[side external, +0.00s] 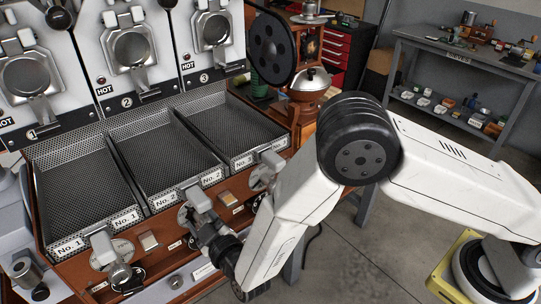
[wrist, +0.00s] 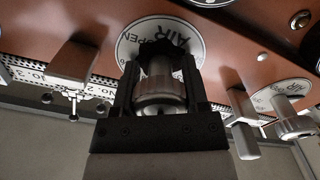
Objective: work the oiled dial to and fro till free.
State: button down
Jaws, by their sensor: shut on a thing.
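The dial (wrist: 160,97) is a round metal knob on the brown front panel. A white round plate marked AIR and OPEN (wrist: 150,32) lies behind it. In the wrist view, my gripper (wrist: 160,82) is shut on the knob, with one black finger on each side. In the side view my gripper (side external: 205,232) is at the middle dial station, below the No. 2 tray; the knob there is mostly hidden by the fingers. I cannot see any oil on the knob.
Another dial (wrist: 291,118) is farther right. Perforated trays (side external: 150,165) sit above the panel. A workbench (side external: 465,62) stands far back; open floor lies right of the roaster.

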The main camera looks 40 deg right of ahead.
jog(key=n, duration=0.4)
jog(key=shift+n, duration=0.3)
jog(key=n, duration=0.4)
jog(key=shift+n, duration=0.3)
jog(key=n, duration=0.4)
jog(key=shift+r+n, duration=0.1)
jog(key=shift+n, duration=2.4)
jog(key=shift+c, duration=0.5)
grip_release()
